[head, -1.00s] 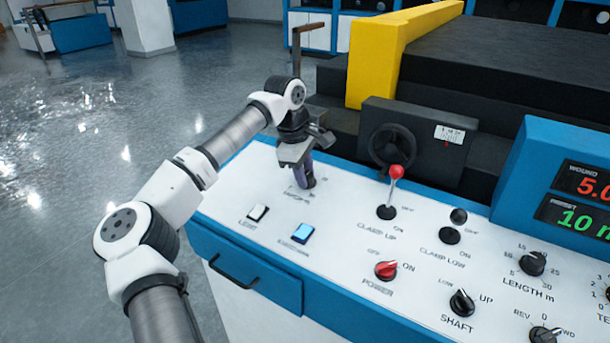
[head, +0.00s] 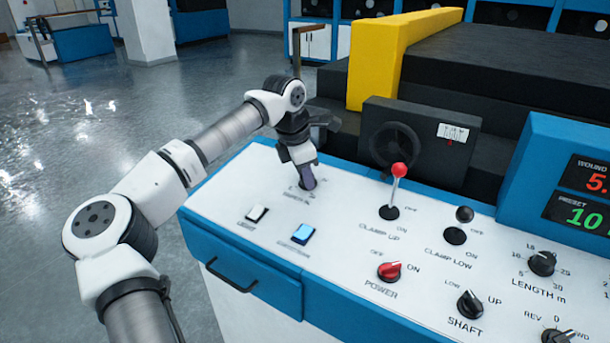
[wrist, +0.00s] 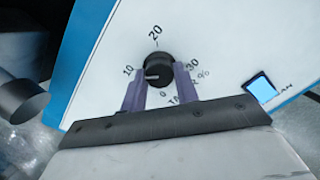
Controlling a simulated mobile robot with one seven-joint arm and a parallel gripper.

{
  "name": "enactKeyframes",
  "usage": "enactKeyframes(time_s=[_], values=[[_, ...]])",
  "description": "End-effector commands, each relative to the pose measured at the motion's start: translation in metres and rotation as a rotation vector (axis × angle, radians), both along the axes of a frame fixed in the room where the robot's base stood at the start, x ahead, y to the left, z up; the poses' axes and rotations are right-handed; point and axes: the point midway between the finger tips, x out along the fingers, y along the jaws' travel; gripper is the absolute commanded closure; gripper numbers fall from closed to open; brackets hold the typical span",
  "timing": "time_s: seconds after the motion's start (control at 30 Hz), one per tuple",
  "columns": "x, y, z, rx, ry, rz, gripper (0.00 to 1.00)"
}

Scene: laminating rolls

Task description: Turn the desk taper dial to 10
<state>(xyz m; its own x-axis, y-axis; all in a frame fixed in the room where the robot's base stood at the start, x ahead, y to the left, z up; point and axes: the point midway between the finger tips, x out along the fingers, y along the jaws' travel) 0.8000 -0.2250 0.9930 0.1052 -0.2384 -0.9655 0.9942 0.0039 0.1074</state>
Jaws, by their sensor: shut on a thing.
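The desk taper dial (wrist: 158,66) is a round black knob on the white panel in the wrist view. Its printed scale shows 0, 10, 20 and 30 with a % sign. The white mark on the knob points to the left, roughly toward the 10; its exact reading is hard to tell. My gripper (wrist: 159,78) has its two purple fingers on either side of the knob, shut on it. In the head view my gripper (head: 308,187) reaches down to the panel's far left part and hides the dial.
A white switch (head: 257,213) and a lit blue button (head: 302,233) sit nearer on the panel. The red-topped clamp lever (head: 398,178) stands to the right of my gripper. A black box with a handwheel (head: 396,146) rises behind.

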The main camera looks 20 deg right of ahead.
Motion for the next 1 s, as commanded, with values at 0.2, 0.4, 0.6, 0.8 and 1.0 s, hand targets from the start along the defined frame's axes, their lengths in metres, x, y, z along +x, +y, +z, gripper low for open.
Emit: enactKeyframes(time_s=[0.2,0.4,0.6,0.8,1.0], values=[[0.0006,0.0011,0.0006,-0.003,0.003,0.036,0.93],[0.0006,0.0010,0.0009,-0.003,0.004,0.041,0.93],[0.0006,0.0011,0.0007,-0.003,0.004,0.040,0.93],[0.0002,0.0007,0.0005,-0.003,0.004,0.039,0.48],[0.0000,0.0003,0.0002,-0.003,0.005,0.038,0.48]])
